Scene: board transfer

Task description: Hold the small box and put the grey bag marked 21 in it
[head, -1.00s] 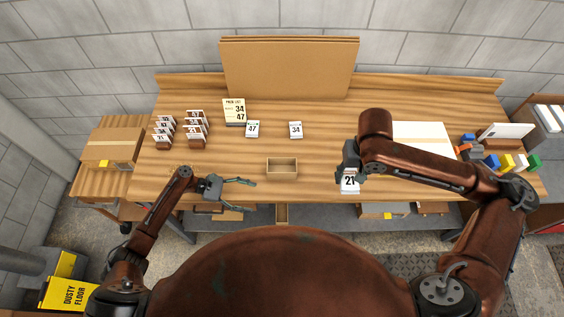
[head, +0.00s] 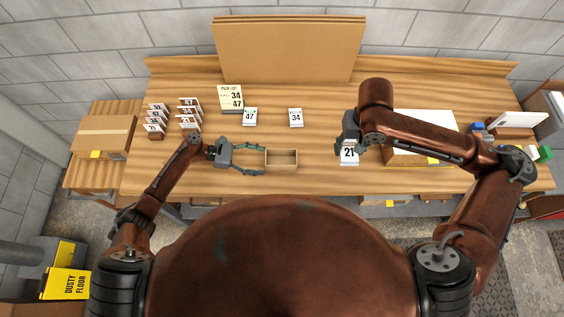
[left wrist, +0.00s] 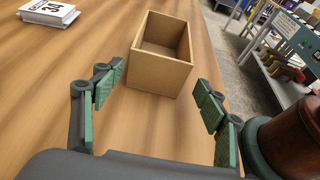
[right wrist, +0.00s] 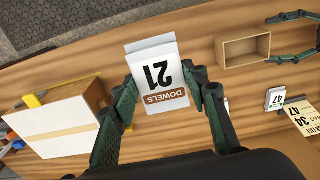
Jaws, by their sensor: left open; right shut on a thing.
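The small box (head: 282,158) is an open, empty wooden box on the table in front of me. It also shows in the left wrist view (left wrist: 160,55), in front of my left gripper. My left gripper (head: 263,158) is open, with its fingers pointing at the box's left end and the box end near the fingertips. The bag marked 21 (head: 348,153) is held in my right gripper (head: 350,145), to the right of the box. In the right wrist view the bag (right wrist: 158,75) sits between the fingers, showing "21" and "DOWELS" upside down.
A bag marked 47 (head: 249,116) and one marked 34 (head: 296,117) lie behind the box, near a pick list card (head: 231,97). Several numbered bags stand in racks at the left. A large white-topped box (head: 418,152) lies right of my right gripper.

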